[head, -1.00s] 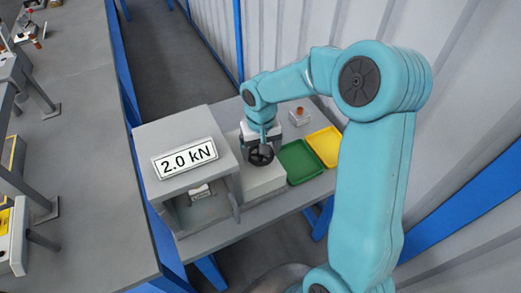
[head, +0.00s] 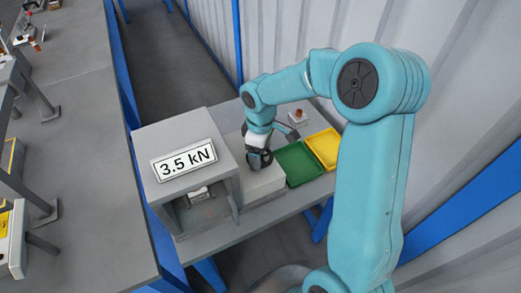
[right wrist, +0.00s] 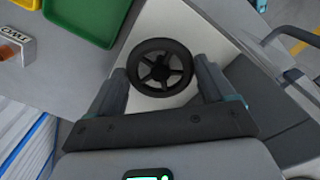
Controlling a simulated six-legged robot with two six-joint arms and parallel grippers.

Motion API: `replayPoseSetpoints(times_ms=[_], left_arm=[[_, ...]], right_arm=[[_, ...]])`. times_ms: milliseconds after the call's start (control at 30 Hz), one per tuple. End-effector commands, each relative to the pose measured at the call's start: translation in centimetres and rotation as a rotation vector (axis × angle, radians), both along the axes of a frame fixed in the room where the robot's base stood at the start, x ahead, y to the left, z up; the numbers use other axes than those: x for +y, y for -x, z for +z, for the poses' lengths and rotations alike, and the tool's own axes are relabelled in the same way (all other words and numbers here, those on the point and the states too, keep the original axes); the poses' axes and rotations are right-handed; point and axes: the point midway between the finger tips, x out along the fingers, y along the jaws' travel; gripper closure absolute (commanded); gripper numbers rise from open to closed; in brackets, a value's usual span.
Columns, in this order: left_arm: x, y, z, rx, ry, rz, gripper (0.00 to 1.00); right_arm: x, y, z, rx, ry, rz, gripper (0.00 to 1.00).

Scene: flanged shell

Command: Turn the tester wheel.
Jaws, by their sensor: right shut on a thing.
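The tester is a grey box (head: 215,145) with a display plate (head: 184,160) on top that reads 3.5 kN. Its black spoked wheel (right wrist: 160,67) shows clearly in the right wrist view, on the pale block (head: 262,184) beside the box. My right gripper (right wrist: 162,82) has one finger on each side of the wheel's rim and is shut on it. In the head view, my right gripper (head: 259,156) is over the wheel and mostly hides it. My left gripper is not in view.
A green tray (head: 299,163) and a yellow tray (head: 322,147) lie to the right of the tester. A small block with an orange-brown top (head: 298,115) sits behind them. A long grey bench (head: 90,150) runs along the left, across a gap.

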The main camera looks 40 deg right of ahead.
Motion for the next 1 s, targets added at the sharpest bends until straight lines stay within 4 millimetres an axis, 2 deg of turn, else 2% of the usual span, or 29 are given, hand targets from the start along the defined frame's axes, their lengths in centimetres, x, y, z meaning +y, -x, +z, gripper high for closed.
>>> replayPoseSetpoints(times_ms=[500,1000], left_arm=[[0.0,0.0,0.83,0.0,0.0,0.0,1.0],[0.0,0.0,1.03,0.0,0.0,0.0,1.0]], right_arm=[[-0.02,-0.11,0.09,-0.002,-0.001,0.399,0.48],[-0.03,-0.16,0.03,-0.003,-0.001,0.519,0.48]])
